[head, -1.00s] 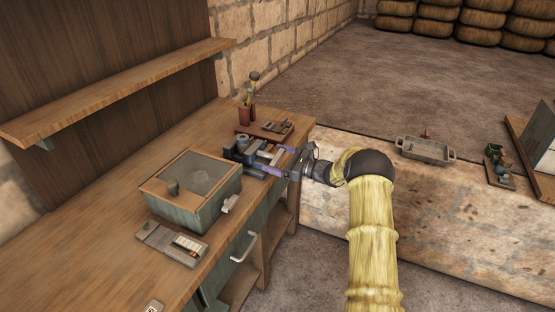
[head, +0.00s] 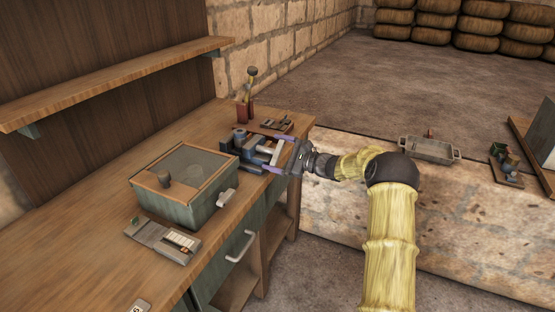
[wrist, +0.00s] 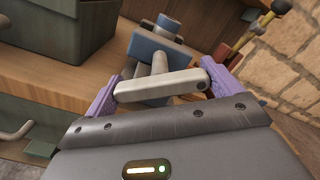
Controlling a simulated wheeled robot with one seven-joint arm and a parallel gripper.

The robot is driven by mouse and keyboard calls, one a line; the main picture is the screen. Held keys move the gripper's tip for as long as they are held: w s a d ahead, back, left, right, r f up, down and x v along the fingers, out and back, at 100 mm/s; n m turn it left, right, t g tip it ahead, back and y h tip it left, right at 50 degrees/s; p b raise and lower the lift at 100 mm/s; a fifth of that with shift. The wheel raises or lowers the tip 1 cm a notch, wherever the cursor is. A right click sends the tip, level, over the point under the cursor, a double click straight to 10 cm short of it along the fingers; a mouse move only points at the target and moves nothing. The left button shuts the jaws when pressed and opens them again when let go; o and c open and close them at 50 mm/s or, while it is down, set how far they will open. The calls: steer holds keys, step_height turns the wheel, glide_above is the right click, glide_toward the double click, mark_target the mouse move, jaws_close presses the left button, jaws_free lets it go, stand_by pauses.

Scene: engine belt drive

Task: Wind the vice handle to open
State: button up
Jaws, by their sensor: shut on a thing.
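The vice (head: 240,145) is a blue-grey block on the workbench, near its right end; it also shows in the wrist view (wrist: 150,45). Its pale handle bar (wrist: 160,86) lies crosswise on the end of the screw, slightly tilted with its right end higher. My gripper (head: 278,154) reaches the vice from the right. In the wrist view its two purple fingers (wrist: 160,90) are shut on the handle, one at each end of the bar. The vice jaws are partly hidden, so their gap cannot be told.
A green box with a glazed lid (head: 184,182) stands left of the vice. A red holder with tools (head: 244,112) and a small tray (head: 272,124) are behind it. A flat case (head: 162,241) lies in front. A grey bin (head: 429,149) sits on the stone ledge at right.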

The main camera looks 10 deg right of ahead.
steer(key=shift+a+r, duration=0.2)
steer(key=o, duration=0.7)
steer(key=shift+w+f, duration=0.1)
steer(key=shift+v, duration=0.75)
steer(key=v, duration=1.6)
steer(key=shift+a, duration=0.1)
